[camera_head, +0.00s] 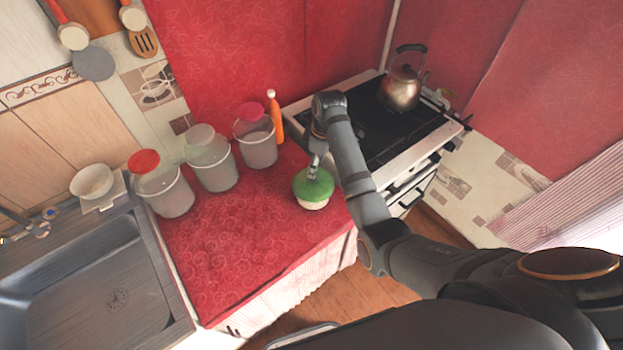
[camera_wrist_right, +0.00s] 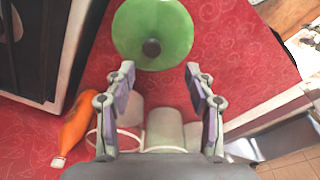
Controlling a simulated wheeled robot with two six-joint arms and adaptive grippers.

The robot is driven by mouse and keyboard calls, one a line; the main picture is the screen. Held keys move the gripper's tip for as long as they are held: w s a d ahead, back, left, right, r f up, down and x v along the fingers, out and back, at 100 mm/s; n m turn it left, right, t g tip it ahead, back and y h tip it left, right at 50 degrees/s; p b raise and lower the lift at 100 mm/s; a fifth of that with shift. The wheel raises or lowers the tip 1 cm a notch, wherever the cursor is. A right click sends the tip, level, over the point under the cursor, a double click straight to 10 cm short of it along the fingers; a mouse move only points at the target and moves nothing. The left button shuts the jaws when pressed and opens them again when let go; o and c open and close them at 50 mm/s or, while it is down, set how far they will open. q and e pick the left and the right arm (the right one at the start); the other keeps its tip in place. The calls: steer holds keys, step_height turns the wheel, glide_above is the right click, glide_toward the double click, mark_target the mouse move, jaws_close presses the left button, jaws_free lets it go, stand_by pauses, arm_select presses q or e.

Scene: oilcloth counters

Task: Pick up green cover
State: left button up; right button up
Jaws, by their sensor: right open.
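The green cover (camera_head: 314,184) is a round green lid with a dark knob, sitting on a pale bowl (camera_head: 312,205) near the right side of the red counter. In the right wrist view the green cover (camera_wrist_right: 152,32) lies beyond my fingertips, with its knob between their lines. My right gripper (camera_head: 313,173) is just above the cover in the head view. In the wrist view my right gripper (camera_wrist_right: 160,72) is open and empty. Whether a finger touches the knob cannot be told. My left gripper is not in view.
Three jars stand behind: red-lidded (camera_head: 166,190), white-lidded (camera_head: 212,165) and pink-lidded (camera_head: 256,142). An orange bottle (camera_head: 275,118) stands beside them. A stove (camera_head: 388,115) with a kettle (camera_head: 402,88) is at right, a sink (camera_head: 85,280) at left. The front counter is clear.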

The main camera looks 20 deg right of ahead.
mark_target(313, 181)
steer(key=shift+w+f, duration=0.15)
steer(key=shift+f, duration=0.45)
steer(key=shift+w+f, duration=0.15)
steer(key=shift+f, duration=0.45)
steer(key=shift+w+d+f, duration=0.1)
steer(key=shift+f, duration=0.1)
steer(key=shift+w+f+p, duration=0.1)
steer(key=shift+f+p, duration=0.4)
steer(key=f, duration=0.3)
steer(key=shift+w+f+p, duration=0.3)
steer(key=shift+w, duration=0.05)
steer(key=shift+f, duration=0.25)
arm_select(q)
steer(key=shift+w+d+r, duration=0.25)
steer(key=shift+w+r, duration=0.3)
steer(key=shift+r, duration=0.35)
arm_select(e)
steer(key=shift+a, duration=0.2)
jaws_close()
